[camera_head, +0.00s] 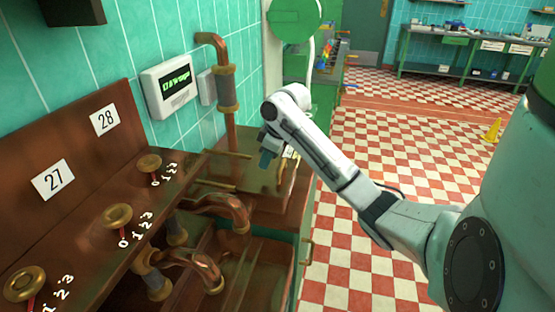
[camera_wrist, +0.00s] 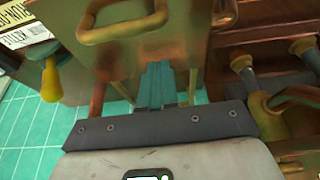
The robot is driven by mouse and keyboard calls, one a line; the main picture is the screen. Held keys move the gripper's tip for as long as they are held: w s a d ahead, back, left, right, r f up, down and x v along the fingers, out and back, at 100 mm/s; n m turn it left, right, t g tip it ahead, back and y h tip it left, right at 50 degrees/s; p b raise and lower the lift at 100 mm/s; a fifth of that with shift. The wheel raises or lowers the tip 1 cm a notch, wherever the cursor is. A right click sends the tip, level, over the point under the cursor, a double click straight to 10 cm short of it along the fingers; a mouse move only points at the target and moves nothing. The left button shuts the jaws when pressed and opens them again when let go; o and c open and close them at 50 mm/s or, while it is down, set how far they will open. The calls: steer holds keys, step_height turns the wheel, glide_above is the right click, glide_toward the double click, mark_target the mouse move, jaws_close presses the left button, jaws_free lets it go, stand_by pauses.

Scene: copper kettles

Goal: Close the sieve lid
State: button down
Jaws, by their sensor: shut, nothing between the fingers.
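My gripper (camera_head: 265,160) is at the end of my arm, above the far end of the copper and brown bench, its fingers pointing down. In the wrist view its teal fingers (camera_wrist: 162,85) are together and empty. A flat greenish-brown plate (camera_head: 240,175) with brass rods lies just beneath and left of the gripper; it looks like the sieve lid, but I cannot tell surely, nor how far open it is. In the wrist view a brown panel (camera_wrist: 195,22) with a brass loop handle (camera_wrist: 122,28) is close ahead of the fingers. Contact cannot be told.
Copper pipes (camera_head: 228,100) rise by the tiled wall, and bent pipes (camera_head: 235,208) stand over an open trough (camera_head: 255,262). Brass knobs (camera_head: 117,216) line the left counter. A yellow-handled part (camera_wrist: 50,78) is left in the wrist view.

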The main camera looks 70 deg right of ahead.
steer(key=w+v, duration=0.1)
steer(key=v, duration=0.9)
steer(key=shift+b, duration=0.35)
steer(key=shift+s+a+r, duration=0.1)
steer(key=shift+a, duration=0.05)
